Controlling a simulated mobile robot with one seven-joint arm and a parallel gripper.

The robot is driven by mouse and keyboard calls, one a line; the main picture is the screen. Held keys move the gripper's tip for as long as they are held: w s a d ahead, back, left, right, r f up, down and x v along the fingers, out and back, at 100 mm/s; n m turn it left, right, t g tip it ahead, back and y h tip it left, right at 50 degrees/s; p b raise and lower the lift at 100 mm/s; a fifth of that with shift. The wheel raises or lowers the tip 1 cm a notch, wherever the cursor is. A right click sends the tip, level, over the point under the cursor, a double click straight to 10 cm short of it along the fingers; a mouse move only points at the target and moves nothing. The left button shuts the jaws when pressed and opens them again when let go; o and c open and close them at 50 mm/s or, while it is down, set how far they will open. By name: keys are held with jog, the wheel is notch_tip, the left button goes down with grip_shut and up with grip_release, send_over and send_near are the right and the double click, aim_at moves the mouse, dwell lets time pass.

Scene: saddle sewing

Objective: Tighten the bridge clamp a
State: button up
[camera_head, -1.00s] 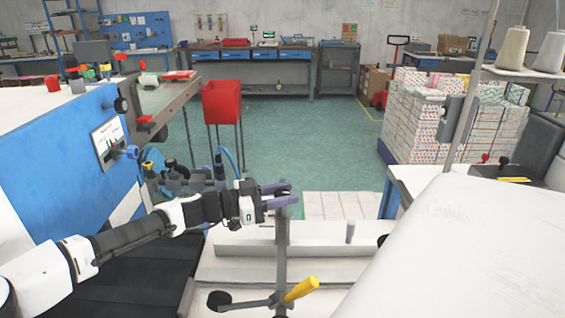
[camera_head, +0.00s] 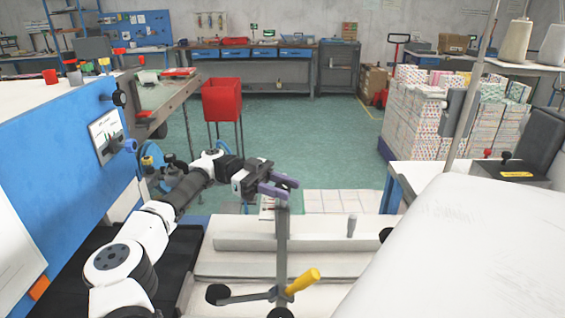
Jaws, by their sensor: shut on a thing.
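A grey upright post (camera_head: 282,235) stands at the front edge of the white work surface. It carries a yellow handle (camera_head: 302,281) and a crossbar with black knobs (camera_head: 217,293); it looks like the bridge clamp, though no label shows. My gripper (camera_head: 283,187), with purple fingers, is at the top of this post, pointing right and slightly toward the viewer. Its fingers are shut on the post's top end, which they mostly hide. The yellow handle is well below my gripper and free of it.
A long white bar (camera_head: 310,240) with a short grey peg (camera_head: 351,226) lies behind the post. A large white sheet-like form (camera_head: 460,250) fills the right. A blue machine (camera_head: 70,165) stands left of my arm. Green floor (camera_head: 300,130) is open beyond.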

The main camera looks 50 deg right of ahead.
aim_at(283, 185)
jog(key=shift+m+y, duration=0.5)
jog(key=shift+y, duration=0.3)
jog(key=o, duration=1)
jog(key=shift+c, duration=0.2)
notch_tip(283, 185, up, 20)
jog(key=shift+c, duration=0.2)
